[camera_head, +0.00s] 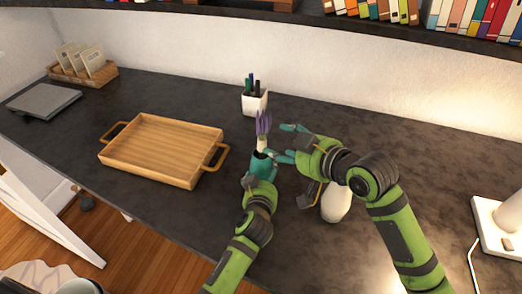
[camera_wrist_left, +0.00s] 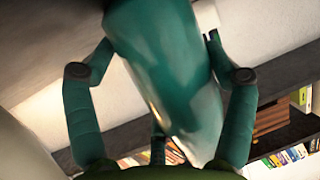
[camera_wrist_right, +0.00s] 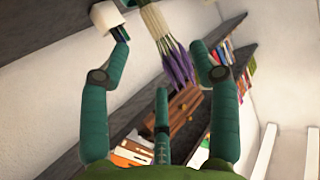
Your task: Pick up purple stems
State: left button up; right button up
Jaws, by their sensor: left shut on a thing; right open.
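The purple stems (camera_head: 263,124), pale at the lower end, stand upright in the middle of the desk view, just above a glossy teal vase (camera_head: 262,163). My left gripper (camera_head: 260,176) is shut on the vase, which fills the space between its fingers in the left wrist view (camera_wrist_left: 165,75). My right gripper (camera_head: 284,143) is open just right of the stems, fingers pointing at them. In the right wrist view the stems (camera_wrist_right: 170,45) show between and beyond the spread fingers, apart from them. Whether their lower ends sit inside the vase is hard to tell.
A wooden tray (camera_head: 160,150) lies to the left. A white pen cup (camera_head: 254,103) stands close behind the stems. A white rounded object (camera_head: 336,202) stands beside my right arm, partly hidden. A white lamp (camera_head: 500,222) is at far right. The back right of the desk is clear.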

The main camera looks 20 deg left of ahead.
aim_at(263, 138)
jog(key=x, duration=0.8)
jog(key=shift+w+a+f, duration=0.1)
jog(key=shift+f, duration=0.1)
jog(key=c, duration=1)
